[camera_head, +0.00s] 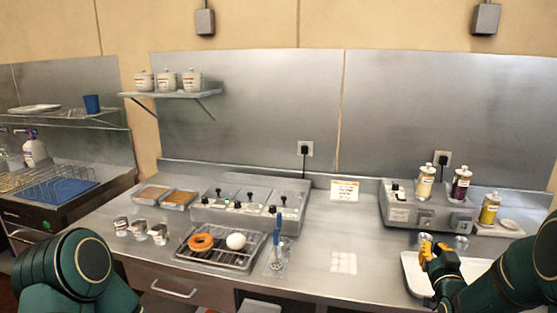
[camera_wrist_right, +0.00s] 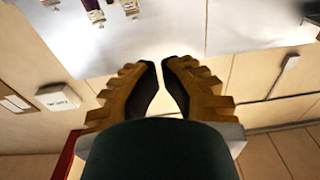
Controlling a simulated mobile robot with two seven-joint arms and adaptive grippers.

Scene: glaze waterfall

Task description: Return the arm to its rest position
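My right gripper (camera_head: 428,250), with yellow fingers, is above the right part of the steel counter, over the left side of a white tray (camera_head: 411,271). In the right wrist view its two fingers (camera_wrist_right: 160,66) stand with a narrow gap between the tips and nothing between them. My right arm, dark green, comes in from the lower right and hides part of the tray. My left arm (camera_head: 75,262) shows at the lower left; its gripper is out of view.
Behind are a grey unit (camera_head: 425,211) and several bottles, including a yellow one (camera_head: 489,208). A wire rack (camera_head: 222,258) holds a glazed donut (camera_head: 201,242) and a white ball-like item (camera_head: 236,241). The counter between is mostly clear.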

